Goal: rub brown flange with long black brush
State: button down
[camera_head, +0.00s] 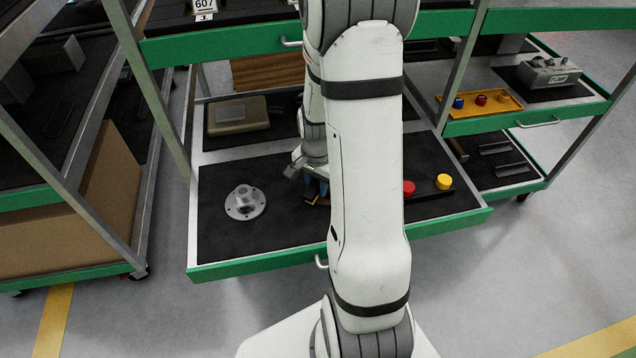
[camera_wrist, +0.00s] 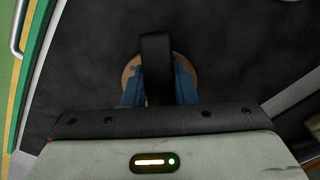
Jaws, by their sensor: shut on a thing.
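My gripper (camera_wrist: 158,80) has blue fingers and is shut on the long black brush (camera_wrist: 156,56), a black bar running between the fingers in the wrist view. The brown flange (camera_wrist: 129,70) is a round disc under the brush, mostly covered by the brush and fingers. Whether the brush touches it I cannot tell. In the head view my gripper (camera_head: 313,185) is low over the dark drawer mat, partly behind my arm. Only a small brown edge of the flange (camera_head: 322,202) shows below it.
A grey metal flange (camera_head: 245,203) lies to the left on the same drawer mat. A black strip with a red knob (camera_head: 408,188) and a yellow knob (camera_head: 444,181) lies to the right. The green drawer edge (camera_head: 255,264) is in front. A beige case (camera_head: 237,115) sits behind.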

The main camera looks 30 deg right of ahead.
jog(key=shift+s+f, duration=0.2)
jog(key=shift+f, duration=0.25)
jog(key=shift+s+d+r, duration=0.1)
jog(key=shift+s+d, duration=0.15)
jog(key=shift+d, duration=0.8)
jog(key=shift+s+d+r, duration=0.15)
jog(key=shift+s+d, duration=0.05)
jog(key=shift+d, duration=0.9)
jog(key=shift+s+d+r, duration=0.1)
jog(key=shift+s+d, duration=0.15)
jog(key=shift+d, duration=0.8)
jog(key=shift+r, duration=0.1)
jog(key=shift+w+a+r, duration=0.1)
jog(key=shift+w+a, duration=0.2)
jog(key=shift+a, duration=0.75)
jog(key=shift+w+a+r, duration=0.1)
jog(key=shift+w+a, duration=0.2)
jog(key=shift+a, duration=0.8)
jog(key=shift+w+a, duration=0.3)
jog(key=shift+a, duration=0.75)
jog(key=shift+r, duration=0.1)
jog(key=shift+r+p, duration=2.1)
jog(key=shift+r, duration=0.8)
jog(key=shift+r, duration=0.1)
